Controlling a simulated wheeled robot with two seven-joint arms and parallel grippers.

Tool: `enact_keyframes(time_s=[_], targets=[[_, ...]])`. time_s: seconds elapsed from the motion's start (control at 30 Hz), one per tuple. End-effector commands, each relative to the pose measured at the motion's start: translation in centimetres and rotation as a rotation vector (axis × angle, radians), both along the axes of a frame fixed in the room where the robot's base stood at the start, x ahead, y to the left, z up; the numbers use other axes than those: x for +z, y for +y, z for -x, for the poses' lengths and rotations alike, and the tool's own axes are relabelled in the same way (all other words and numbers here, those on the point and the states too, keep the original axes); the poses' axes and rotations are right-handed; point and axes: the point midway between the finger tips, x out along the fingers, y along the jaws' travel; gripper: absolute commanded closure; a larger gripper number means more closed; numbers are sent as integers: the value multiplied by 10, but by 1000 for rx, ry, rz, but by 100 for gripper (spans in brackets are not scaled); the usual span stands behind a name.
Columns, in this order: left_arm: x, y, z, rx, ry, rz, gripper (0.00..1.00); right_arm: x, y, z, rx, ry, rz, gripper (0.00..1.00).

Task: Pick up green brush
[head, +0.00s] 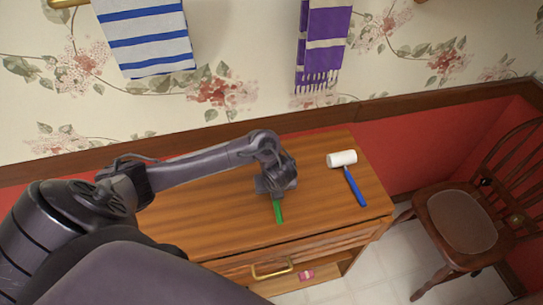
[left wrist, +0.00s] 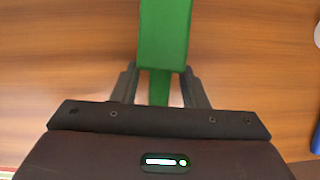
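The green brush lies on the wooden cabinet top (head: 215,205). In the head view only its green handle (head: 279,211) shows below my left gripper (head: 276,190), which hides the rest. In the left wrist view the brush's wide green part (left wrist: 165,35) points away from the gripper, and a narrower green part runs between the two fingers. My left gripper (left wrist: 160,88) is open there, with a finger on each side of the brush and a gap on both sides. My right gripper is not in view.
A wooden chair (head: 455,215) stands at the right. A striped blue towel (head: 147,38) and a purple towel (head: 322,45) hang on the wall behind. The cabinet's front edge and brass handle (head: 272,270) are below.

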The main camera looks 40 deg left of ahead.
Motion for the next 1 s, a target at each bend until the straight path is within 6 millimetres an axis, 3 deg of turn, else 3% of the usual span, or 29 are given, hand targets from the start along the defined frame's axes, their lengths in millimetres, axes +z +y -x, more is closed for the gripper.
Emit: enact_keyframes(time_s=[0.13,0.37,0.57,0.77,1.0], targets=[[0,0,0,1,-2,0,88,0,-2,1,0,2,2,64],[1,0,0,1,-1,1,88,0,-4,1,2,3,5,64],[15,-1,-1,1,-3,3,88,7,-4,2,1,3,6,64],[58,-1,-2,-1,-6,3,88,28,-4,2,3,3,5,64],[124,0,-2,-1,-4,-2,88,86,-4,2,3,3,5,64]])
